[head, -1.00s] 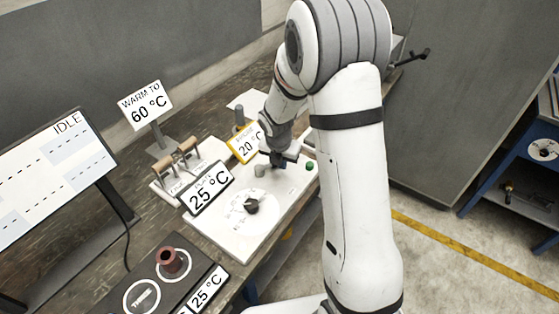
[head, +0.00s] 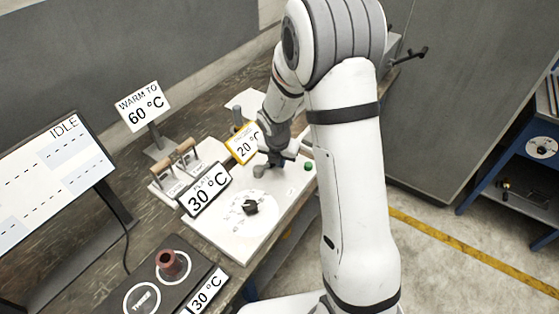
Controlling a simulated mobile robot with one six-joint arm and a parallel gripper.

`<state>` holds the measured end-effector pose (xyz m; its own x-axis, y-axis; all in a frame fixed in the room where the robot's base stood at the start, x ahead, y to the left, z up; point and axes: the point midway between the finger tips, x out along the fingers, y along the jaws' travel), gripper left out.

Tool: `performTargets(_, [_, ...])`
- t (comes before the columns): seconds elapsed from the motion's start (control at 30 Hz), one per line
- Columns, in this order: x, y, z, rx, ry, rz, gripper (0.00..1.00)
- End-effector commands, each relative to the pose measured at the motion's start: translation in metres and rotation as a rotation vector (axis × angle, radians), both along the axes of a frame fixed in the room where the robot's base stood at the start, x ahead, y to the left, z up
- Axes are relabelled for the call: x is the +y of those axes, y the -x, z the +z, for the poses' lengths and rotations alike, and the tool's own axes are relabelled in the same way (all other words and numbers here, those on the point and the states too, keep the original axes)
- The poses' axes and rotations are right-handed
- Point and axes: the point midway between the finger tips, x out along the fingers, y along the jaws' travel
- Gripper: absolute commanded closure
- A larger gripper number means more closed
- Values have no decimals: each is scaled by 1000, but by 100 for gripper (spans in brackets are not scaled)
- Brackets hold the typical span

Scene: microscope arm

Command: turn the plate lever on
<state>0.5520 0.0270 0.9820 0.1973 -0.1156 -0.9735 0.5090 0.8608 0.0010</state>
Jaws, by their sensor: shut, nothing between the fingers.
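Two levers with wooden handles, a front one (head: 163,167) and a back one (head: 186,148), stand on a pale base at the left of the white panel. Small labels lie below them, too small to read, so I cannot tell which is the plate lever. The plate display (head: 206,190) reads 30 °C and stands just right of the levers. My gripper (head: 268,165) is shut and empty, low over the back of the white panel, right of the levers and apart from them. A small grey knob (head: 259,171) is right beside its tips; I cannot tell whether they touch.
A black dial (head: 250,207) and a green button (head: 308,167) are on the white panel (head: 214,232). A "WARM TO 60 °C" sign (head: 139,105) and an IDLE screen (head: 45,185) stand at left.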

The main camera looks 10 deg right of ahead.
Motion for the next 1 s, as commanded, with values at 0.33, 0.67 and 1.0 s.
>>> performTargets(0.33, [-15,28,30,-5,1,4,100])
performTargets(0.67, [-21,41,86,-2,1,6,100])
performTargets(1.0, [-23,45,105,3,0,7,100])
